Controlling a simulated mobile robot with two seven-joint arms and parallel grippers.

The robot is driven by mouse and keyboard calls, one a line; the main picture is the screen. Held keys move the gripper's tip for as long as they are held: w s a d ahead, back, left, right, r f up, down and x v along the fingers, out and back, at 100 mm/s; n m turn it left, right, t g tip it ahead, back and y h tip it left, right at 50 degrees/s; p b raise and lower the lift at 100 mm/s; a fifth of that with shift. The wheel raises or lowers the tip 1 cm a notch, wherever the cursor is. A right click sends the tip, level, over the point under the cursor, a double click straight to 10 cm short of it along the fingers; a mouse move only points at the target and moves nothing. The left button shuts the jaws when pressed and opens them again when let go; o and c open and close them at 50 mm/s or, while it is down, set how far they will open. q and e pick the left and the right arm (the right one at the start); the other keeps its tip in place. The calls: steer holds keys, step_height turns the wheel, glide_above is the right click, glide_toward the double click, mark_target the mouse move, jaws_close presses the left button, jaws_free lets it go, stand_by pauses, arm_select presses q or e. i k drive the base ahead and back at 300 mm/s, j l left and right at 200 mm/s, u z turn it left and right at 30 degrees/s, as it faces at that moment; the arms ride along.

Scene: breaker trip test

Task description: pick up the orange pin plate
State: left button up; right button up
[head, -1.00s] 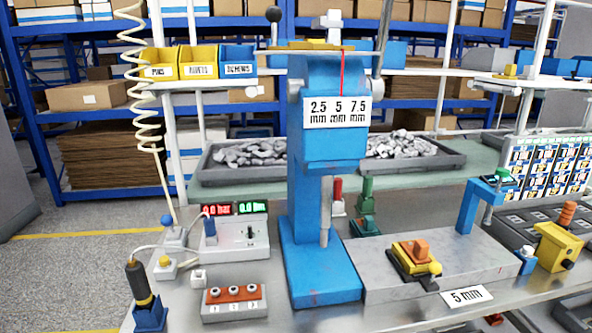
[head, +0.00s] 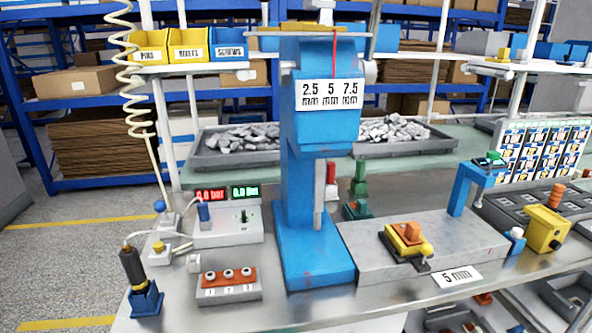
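An orange plate with three round silver pins or knobs (head: 228,277) sits on a small grey block (head: 229,294) with a numbered label, at the front left of the bench. It looks like the orange pin plate. A smaller orange block (head: 411,232) sits on a yellow and black fixture (head: 402,243) on the grey slab to the right. Neither of my grippers shows in the head view.
A tall blue press (head: 314,230) stands right of the orange plate. A grey control box with red and green displays (head: 228,226) is behind it. A blue stand with a black-handled tool (head: 143,299) is at the left. Bare bench lies in front of the press.

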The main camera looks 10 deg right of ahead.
mark_target(409, 236)
steer(key=k+z, duration=0.2)
steer(key=z, duration=0.25)
steer(key=k+z, duration=0.25)
steer(key=z, duration=0.25)
